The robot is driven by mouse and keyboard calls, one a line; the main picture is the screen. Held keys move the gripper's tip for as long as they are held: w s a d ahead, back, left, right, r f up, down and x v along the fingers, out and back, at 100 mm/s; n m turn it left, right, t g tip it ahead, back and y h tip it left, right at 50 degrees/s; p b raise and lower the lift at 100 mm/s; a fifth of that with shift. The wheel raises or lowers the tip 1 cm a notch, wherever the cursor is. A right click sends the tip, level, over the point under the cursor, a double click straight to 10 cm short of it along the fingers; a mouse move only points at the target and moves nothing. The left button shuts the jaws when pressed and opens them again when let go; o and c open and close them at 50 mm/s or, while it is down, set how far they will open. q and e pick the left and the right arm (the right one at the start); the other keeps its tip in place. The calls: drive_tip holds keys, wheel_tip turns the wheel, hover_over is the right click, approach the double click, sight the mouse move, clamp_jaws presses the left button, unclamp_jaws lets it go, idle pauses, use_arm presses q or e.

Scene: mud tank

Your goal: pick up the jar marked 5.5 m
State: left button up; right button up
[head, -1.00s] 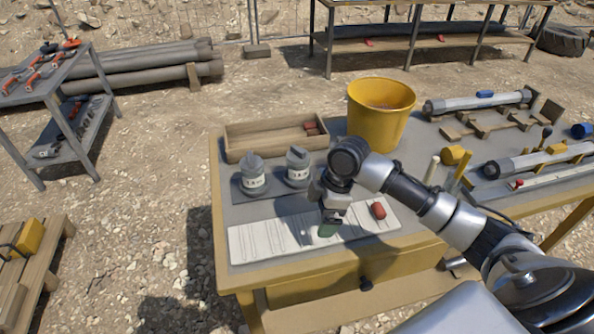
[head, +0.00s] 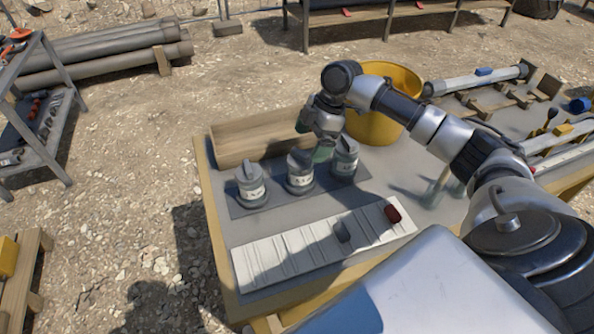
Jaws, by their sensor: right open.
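Three grey lidded jars with white labels stand upright in a row on a dark mat (head: 268,208) on the table. They are a left jar (head: 250,188), a middle jar (head: 300,175) and a right jar (head: 344,160). The label print is too small to read, so I cannot tell which is marked 5.5 m. My right gripper (head: 313,141) is open, its greenish fingertips close by the middle and right jars. It partly overlaps them in the picture; I cannot tell whether it touches either. My left gripper is out of view.
A wooden tray (head: 230,145) lies behind the jars, and a yellow bucket (head: 398,82) stands at the back, partly hidden by my arm. A pale ribbed board (head: 285,258) in front bears a grey piece (head: 342,231) and a red piece (head: 392,210). Pipes on supports fill the right side.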

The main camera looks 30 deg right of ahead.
sight(301, 152)
drive_tip(key=shift+x, duration=0.9)
drive_tip(key=shift+a+f, duration=0.2)
drive_tip(key=x, duration=0.1)
drive_tip(key=p+x, duration=0.1)
drive_tip(key=x, duration=0.2)
drive_tip(key=shift+w+a+f+p, duration=0.1)
drive_tip(key=shift+w+a+p, duration=0.15)
drive_tip(key=shift+w+p, duration=0.1)
drive_tip(key=shift+f, duration=0.25)
drive_tip(key=shift+c, duration=0.7)
drive_tip(key=c, duration=1.2)
drive_tip(key=shift+c, duration=1)
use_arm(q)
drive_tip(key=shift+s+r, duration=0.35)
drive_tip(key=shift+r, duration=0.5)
